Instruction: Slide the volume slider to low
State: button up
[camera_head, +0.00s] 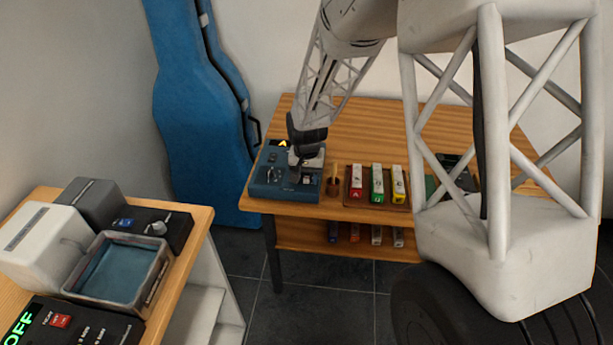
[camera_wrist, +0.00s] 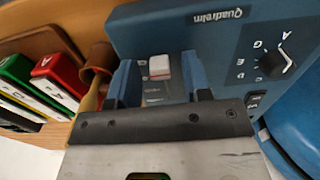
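A blue instrument box marked "Quadrelm" (camera_head: 262,188) sits at the left front corner of the wooden table. It also fills much of the wrist view (camera_wrist: 225,40). A white slider cap with a reddish edge (camera_wrist: 160,67) shows there on a pale scale panel, between my two blue fingers. My gripper (camera_wrist: 158,76) is open, with one finger on each side of the cap; I cannot tell whether either finger touches it. In the head view my gripper (camera_head: 297,155) is down over the box and hides the slider. The scale's lettering is too small to read.
A lettered dial (camera_wrist: 273,66) is on the same box. A brown cup-like holder (camera_head: 333,187) stands beside it, then red (camera_head: 356,182), green (camera_head: 377,183) and yellow (camera_head: 398,185) blocks in a tray. A blue instrument case (camera_head: 200,110) leans behind on the left.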

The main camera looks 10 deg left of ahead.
grip_shut()
jog(key=shift+w, duration=1.25)
jog(key=shift+o, duration=0.2)
grip_release()
jog(key=shift+r, duration=0.1)
notch_tip(320, 180, up, 8)
